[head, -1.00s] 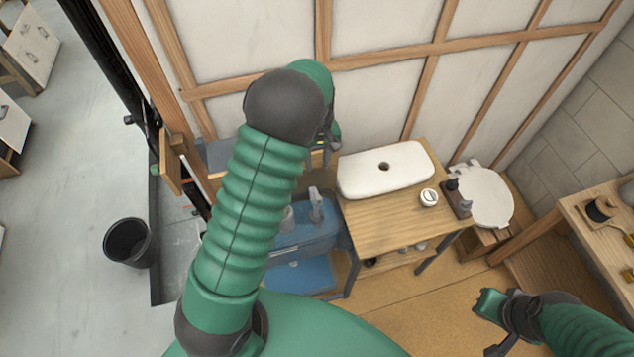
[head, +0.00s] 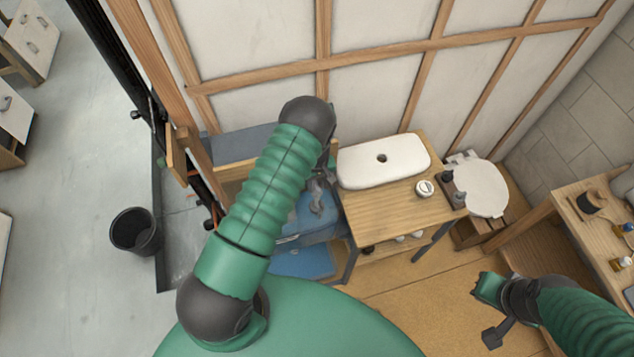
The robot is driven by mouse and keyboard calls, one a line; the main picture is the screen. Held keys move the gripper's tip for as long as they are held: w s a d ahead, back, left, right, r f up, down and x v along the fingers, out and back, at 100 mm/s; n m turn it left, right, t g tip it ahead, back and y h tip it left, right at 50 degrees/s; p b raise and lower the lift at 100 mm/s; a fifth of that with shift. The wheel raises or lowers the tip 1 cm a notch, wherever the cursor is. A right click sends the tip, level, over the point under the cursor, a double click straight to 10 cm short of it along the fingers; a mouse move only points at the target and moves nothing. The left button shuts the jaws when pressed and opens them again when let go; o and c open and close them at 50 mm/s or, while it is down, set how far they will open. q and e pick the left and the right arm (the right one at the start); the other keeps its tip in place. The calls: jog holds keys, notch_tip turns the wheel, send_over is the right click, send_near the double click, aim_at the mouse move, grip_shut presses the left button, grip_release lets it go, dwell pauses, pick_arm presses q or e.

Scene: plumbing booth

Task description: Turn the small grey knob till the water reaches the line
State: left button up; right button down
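A blue basin or tank (head: 303,226) stands left of the wooden table, partly behind my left arm. A grey tap-like fitting (head: 317,198) rises at it. I cannot make out the small grey knob, the water or the line. My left gripper (head: 324,172) is over the back of the blue basin, mostly hidden by its own arm. I cannot tell whether it is open or touches anything. My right gripper (head: 487,312) is open and empty over the floor at the lower right, its fingers apart.
A white basin (head: 384,161) and a round white item (head: 424,189) sit on the wooden table (head: 390,215). A toilet seat (head: 481,190) is right of it. A black bucket (head: 135,232) stands left. A workbench (head: 575,208) stands right.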

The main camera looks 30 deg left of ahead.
pick_arm(q)
jog(key=shift+d, duration=0.15)
jog(key=shift+c, duration=3.1)
jog(key=shift+a, duration=0.2)
grip_shut()
